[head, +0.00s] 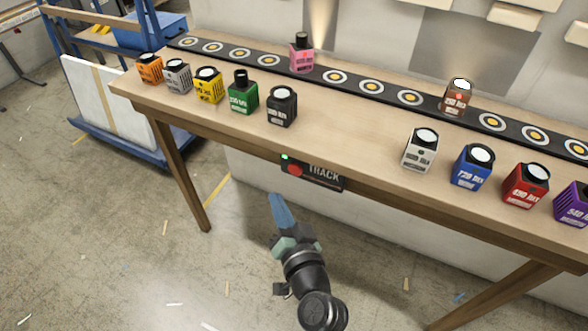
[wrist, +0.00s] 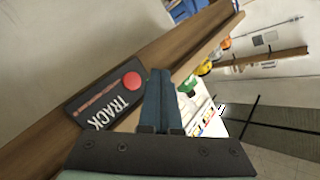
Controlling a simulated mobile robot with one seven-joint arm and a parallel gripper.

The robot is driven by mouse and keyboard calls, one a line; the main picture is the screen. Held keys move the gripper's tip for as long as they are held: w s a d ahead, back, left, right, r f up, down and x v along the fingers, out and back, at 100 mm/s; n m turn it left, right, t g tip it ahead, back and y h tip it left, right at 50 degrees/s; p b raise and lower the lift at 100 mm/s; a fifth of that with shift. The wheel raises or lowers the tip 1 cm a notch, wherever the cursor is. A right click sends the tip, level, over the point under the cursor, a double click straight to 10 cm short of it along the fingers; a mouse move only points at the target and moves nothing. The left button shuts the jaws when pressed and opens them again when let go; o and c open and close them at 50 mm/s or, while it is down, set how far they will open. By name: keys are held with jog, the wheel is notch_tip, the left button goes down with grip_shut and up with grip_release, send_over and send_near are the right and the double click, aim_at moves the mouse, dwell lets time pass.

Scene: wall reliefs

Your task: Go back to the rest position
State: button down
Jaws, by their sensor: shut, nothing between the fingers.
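My gripper (head: 280,212) is shut and empty in the head view. It hangs in front of the wooden table (head: 350,125), below its front edge and a little left of the TRACK panel. In the wrist view the shut fingers (wrist: 160,85) point toward the table edge, beside the panel. The dark TRACK panel (head: 322,177) on the table's front has a red button (head: 295,169) and a small lit green light. The panel and its red button (wrist: 132,80) also show in the wrist view. I cannot see any contact between the fingers and the panel.
A black track strip (head: 410,97) with round targets runs along the table's back. A pink bottle (head: 301,54) and a brown bottle (head: 456,97) stand on it. Several coloured bottles stand along the table's front. A blue cart (head: 130,150) stands at left. The near floor is mostly open.

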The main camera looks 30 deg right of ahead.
jog(key=w+a+r+n+t+y, duration=0.1)
jog(key=a+r+n+t, duration=0.15)
jog(key=r, duration=0.75)
jog(key=w+a+r+n+t+y, duration=0.1)
jog(key=w+a+r+n, duration=0.15)
jog(key=r, duration=0.85)
jog(key=w+a+r+n+t+y, duration=0.1)
jog(key=a+r+n+t, duration=0.15)
jog(key=r, duration=0.75)
jog(key=s+a+r+t+p, duration=0.1)
jog(key=s+a+r+t, duration=0.1)
jog(key=s+r, duration=0.5)
jog(key=s+a+r+n+t+h, duration=0.1)
jog(key=s+a+r+t, duration=0.15)
jog(key=r, duration=0.85)
jog(key=s+a+r+t+p, duration=0.1)
jog(key=s+a+r, duration=0.3)
jog(key=r, duration=0.5)
notch_tip(320, 180, up, 16)
jog(key=d+p, duration=0.1)
jog(key=p, duration=1.5)
jog(key=shift+s+d+p, duration=0.2)
jog(key=shift+s+p, duration=0.1)
jog(key=shift+p, duration=0.05)
jog(key=shift+f, duration=0.15)
